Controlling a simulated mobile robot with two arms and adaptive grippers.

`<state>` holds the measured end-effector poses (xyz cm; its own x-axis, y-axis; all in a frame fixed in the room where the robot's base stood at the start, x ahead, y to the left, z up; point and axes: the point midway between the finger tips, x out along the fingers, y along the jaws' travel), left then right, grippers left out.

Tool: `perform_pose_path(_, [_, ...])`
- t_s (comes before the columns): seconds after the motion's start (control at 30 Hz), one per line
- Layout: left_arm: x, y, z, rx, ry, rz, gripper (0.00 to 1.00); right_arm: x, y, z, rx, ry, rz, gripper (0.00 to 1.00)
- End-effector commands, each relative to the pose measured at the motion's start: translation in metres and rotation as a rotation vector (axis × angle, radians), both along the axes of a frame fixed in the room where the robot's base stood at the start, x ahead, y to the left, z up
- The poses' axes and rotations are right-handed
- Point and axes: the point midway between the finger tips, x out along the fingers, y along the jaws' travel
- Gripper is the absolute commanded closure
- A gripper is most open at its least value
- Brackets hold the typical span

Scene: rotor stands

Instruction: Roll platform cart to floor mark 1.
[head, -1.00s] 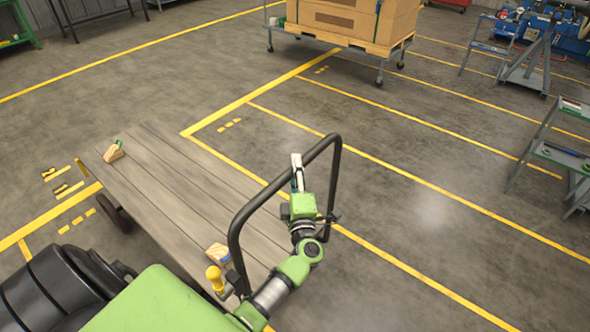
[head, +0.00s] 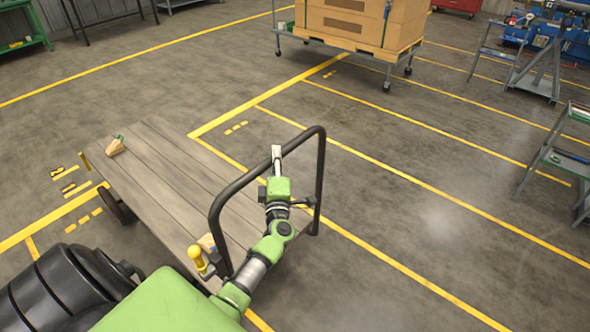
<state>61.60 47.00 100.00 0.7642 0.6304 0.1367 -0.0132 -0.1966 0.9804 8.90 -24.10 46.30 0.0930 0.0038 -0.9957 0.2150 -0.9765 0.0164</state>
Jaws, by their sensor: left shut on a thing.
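The platform cart (head: 165,185) has a grey plank deck and a black tube handle (head: 322,175) at its near right end. My left gripper (head: 277,158) is shut at the handle's top bar, and my green and black arm reaches up to it from below. A dark wheel (head: 118,205) shows at the deck's left side. Yellow floor markings (head: 66,178) lie left of the cart; I cannot read a clear number 1 in them. My right gripper is not in view.
A wooden block with a green part (head: 116,147) sits on the deck's far end. A trolley with large boxes (head: 352,22) stands at the back. Grey step stands (head: 560,155) are at right. Lined floor between is clear.

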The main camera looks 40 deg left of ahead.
Motion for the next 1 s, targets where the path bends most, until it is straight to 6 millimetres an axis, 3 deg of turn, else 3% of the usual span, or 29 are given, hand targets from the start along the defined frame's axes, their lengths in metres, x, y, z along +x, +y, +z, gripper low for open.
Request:
perform_pose_path(0.03, [0.0,0.024,0.007,0.01,-0.013,0.019,1.0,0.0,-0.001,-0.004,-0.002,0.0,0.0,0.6])
perform_pose_path(0.1, [0.001,0.043,0.006,0.01,-0.014,0.019,1.0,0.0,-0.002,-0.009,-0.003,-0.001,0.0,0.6])
perform_pose_path(0.5, [0.01,0.143,0.001,0.006,-0.009,0.011,1.0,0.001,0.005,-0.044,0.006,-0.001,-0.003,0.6])
perform_pose_path(0.73, [0.013,0.181,0.003,0.005,-0.008,0.01,1.0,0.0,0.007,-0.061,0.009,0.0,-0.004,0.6])
perform_pose_path(1.0, [0.014,0.199,0.004,0.004,-0.006,0.009,1.0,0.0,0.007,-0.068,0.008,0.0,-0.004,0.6])
